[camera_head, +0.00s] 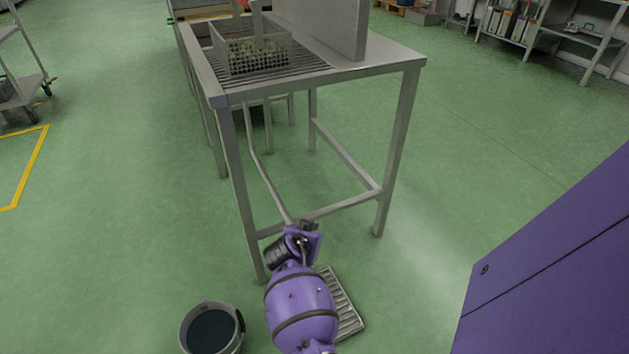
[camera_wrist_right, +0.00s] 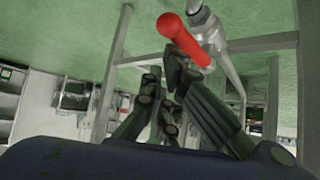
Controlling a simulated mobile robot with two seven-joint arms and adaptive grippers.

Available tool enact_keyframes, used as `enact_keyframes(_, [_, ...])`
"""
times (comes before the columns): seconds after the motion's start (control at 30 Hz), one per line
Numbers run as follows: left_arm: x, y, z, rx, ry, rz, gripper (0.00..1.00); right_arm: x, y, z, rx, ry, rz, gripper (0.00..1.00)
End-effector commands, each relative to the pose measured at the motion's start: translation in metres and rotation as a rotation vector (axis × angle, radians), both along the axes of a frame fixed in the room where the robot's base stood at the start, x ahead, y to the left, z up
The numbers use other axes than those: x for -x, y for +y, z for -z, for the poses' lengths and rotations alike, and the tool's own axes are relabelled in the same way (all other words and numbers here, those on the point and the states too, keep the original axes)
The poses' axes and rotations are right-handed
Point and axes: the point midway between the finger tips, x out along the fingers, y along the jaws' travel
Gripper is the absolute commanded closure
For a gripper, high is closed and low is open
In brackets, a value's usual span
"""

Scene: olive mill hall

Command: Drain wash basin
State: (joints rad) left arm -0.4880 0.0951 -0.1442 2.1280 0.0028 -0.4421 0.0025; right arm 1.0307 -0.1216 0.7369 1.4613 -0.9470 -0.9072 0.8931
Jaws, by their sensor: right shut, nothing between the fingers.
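A metal wash stand (camera_head: 385,67) has a slatted top, and a thin drain pipe (camera_head: 262,172) runs down beneath it. The basin's inside and any water are not visible. In the right wrist view, a red valve handle (camera_wrist_right: 184,38) sits on a metal pipe fitting (camera_wrist_right: 212,32). My right gripper (camera_wrist_right: 166,75) is shut and empty, with one fingertip overlapping the handle's lower part in the picture; I cannot tell whether they touch. In the head view my right wrist covers the pipe's lower end and hides the valve. My left gripper is not in view.
A floor drain grate (camera_head: 346,305) lies beside my right arm. A bucket with dark contents (camera_head: 194,311) stands to its left. A wire basket with greenish contents (camera_head: 249,55) rests on the stand. A purple cabinet (camera_head: 560,262) is at right. Green floor is open around the stand.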

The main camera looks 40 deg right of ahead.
Motion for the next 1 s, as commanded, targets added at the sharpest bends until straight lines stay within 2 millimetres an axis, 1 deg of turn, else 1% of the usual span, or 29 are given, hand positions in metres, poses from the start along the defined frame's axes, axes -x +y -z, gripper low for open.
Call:
enact_keyframes(0.03, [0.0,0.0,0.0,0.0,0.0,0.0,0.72,0.001,0.002,0.003,-0.005,0.004,0.0,1.0])
enact_keyframes(0.3, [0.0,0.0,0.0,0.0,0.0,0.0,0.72,0.001,0.001,0.003,-0.005,0.004,0.0,1.0])
enact_keyframes(0.47, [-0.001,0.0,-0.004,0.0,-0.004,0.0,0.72,0.003,-0.002,0.0,-0.004,0.004,0.0,1.0])
enact_keyframes(0.57, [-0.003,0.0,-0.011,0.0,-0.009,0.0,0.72,0.006,-0.01,-0.007,-0.003,0.003,-0.001,1.0])
enact_keyframes(0.73, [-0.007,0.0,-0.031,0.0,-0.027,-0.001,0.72,0.015,-0.032,-0.025,0.0,-0.001,-0.004,1.0])
enact_keyframes(0.77, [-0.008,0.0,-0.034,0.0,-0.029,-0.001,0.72,0.013,-0.029,-0.029,-0.002,-0.004,-0.009,1.0])
enact_keyframes(0.8, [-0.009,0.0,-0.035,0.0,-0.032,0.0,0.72,0.009,-0.018,-0.033,-0.005,-0.005,-0.011,1.0])
enact_keyframes(1.0, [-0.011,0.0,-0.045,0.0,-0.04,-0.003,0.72,0.001,0.016,-0.064,-0.003,-0.004,-0.009,1.0])
